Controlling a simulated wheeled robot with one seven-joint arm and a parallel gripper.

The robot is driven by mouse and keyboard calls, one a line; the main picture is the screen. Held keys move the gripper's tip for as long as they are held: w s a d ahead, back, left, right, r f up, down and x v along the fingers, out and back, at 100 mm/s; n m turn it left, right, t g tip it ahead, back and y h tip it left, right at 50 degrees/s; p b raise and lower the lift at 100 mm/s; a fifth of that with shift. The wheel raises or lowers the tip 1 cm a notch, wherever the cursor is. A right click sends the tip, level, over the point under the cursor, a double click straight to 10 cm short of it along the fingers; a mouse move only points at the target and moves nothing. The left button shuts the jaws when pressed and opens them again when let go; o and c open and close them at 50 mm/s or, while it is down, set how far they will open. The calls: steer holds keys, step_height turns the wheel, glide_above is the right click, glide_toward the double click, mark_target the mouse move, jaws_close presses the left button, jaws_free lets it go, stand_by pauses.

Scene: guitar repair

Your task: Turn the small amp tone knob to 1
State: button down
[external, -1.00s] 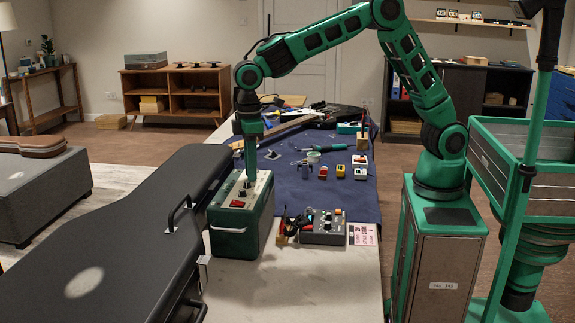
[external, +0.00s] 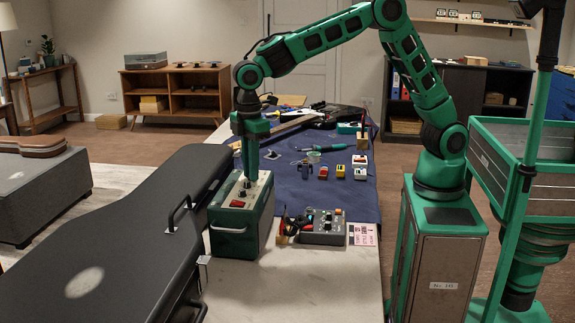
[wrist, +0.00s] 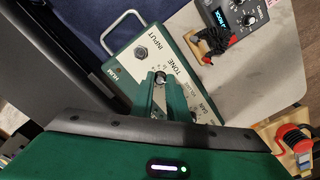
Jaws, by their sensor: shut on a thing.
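The small amp (external: 232,243) is a dark green box with a handle and a pale top panel. It stands at the left side of the worktop. The wrist view shows its panel (wrist: 122,66) with the words INPUT and TONE, and part of the gain and volume lettering. The tone knob (wrist: 160,76) is small and dark, partly hidden between my fingertips. My gripper (external: 246,187) points straight down onto the panel and is shut on the knob. In the wrist view my gripper (wrist: 160,80) covers much of the dial, so the pointer's exact setting is unclear.
A red switch (external: 237,204) sits near the amp's front edge. A grey pedal unit (external: 323,228) and a small tool holder (external: 288,230) stand to the right. A black guitar case (external: 95,240) lies close on the left. The front worktop (external: 290,285) is clear.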

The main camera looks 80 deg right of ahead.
steer(key=shift+d, duration=0.1)
steer(key=c, duration=1.7)
jaws_free()
step_height(320, 180, up, 11)
steer(key=shift+w+f, duration=0.1)
steer(key=s+d+r+m, duration=0.1)
steer(key=s+d+m, duration=0.3)
steer(key=d, duration=0.5)
steer(key=s+d+m, duration=0.1)
steer(key=s+d, duration=0.6)
steer(key=d, duration=0.2)
steer(key=s+d+r+m, duration=0.1)
steer(key=s+d+m, duration=0.3)
steer(key=d, duration=0.6)
steer(key=s+d+f+m, duration=0.2)
steer(key=s+d, duration=0.1)
steer(key=s, duration=0.5)
steer(key=s+d+f+m, duration=0.2)
steer(key=s+f, duration=0.1)
steer(key=s, duration=0.6)
steer(key=s+d+f+m, duration=0.2)
steer(key=s+d+f, duration=0.1)
steer(key=s, duration=0.6)
steer(key=shift+s+d+f, duration=0.1)
steer(key=shift+d+f, duration=0.15)
steer(key=shift+d, duration=0.05)
